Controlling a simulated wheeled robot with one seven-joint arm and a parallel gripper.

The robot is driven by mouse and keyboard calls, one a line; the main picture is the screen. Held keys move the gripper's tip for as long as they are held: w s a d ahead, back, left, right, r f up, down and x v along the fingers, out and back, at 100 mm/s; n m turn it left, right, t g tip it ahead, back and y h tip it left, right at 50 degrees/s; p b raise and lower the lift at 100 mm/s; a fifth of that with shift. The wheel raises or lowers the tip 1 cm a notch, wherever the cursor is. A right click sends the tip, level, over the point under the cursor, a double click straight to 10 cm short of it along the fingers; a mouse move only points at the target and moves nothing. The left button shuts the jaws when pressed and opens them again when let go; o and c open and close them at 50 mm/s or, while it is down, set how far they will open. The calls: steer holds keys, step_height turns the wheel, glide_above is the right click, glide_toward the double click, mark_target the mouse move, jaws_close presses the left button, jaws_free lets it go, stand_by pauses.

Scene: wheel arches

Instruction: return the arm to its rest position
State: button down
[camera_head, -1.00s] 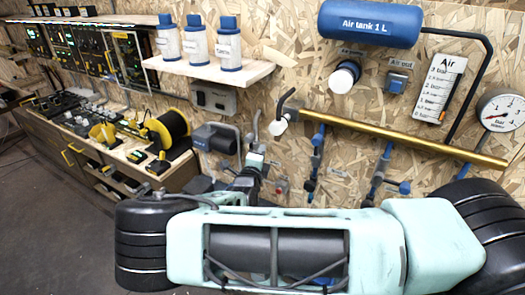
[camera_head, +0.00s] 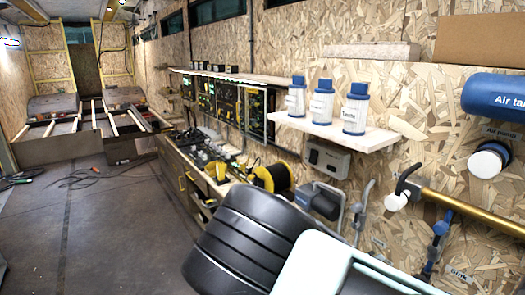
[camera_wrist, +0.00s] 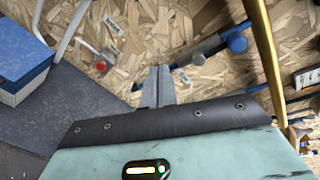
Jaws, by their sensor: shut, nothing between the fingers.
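My arm shows in the head view as a black ribbed joint and a pale green link (camera_head: 320,268) at the bottom, in front of the workbench end. My gripper is outside the head view. In the wrist view my gripper (camera_wrist: 158,72) shows its two grey fingers close together, shut and empty. Beyond the fingers is the chipboard wall with blue valves (camera_wrist: 236,42) and a brass pipe (camera_wrist: 264,50). The fingers appear to touch nothing.
A shelf (camera_head: 350,140) with several blue-capped bottles and a blue air tank (camera_head: 495,97) are on the right wall. The workbench (camera_head: 178,180) carries tools and a yellow-black cable reel (camera_head: 270,175). A blue box (camera_wrist: 22,65) shows in the wrist view. Open floor (camera_head: 100,235) lies left.

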steer(key=s+a+m+g+y+b, duration=0.1)
steer(key=s+a+m+g+y, duration=0.25)
steer(key=s+m, duration=0.4)
steer(key=s+a+m+g+y+b, duration=0.1)
steer(key=s+a+m+g+y, duration=0.15)
steer(key=s+m+g, duration=0.45)
steer(key=s+a+r+m+t+y+b, duration=0.2)
steer(key=s+a+r+m+y, duration=0.5)
steer(key=s+a+r+m, duration=0.3)
steer(key=s+r+m, duration=0.1)
steer(key=s+m, duration=0.2)
steer(key=m, duration=0.2)
steer(key=shift+a+r+y, duration=0.2)
steer(key=shift+r+y, duration=0.15)
steer(key=shift+y, duration=0.05)
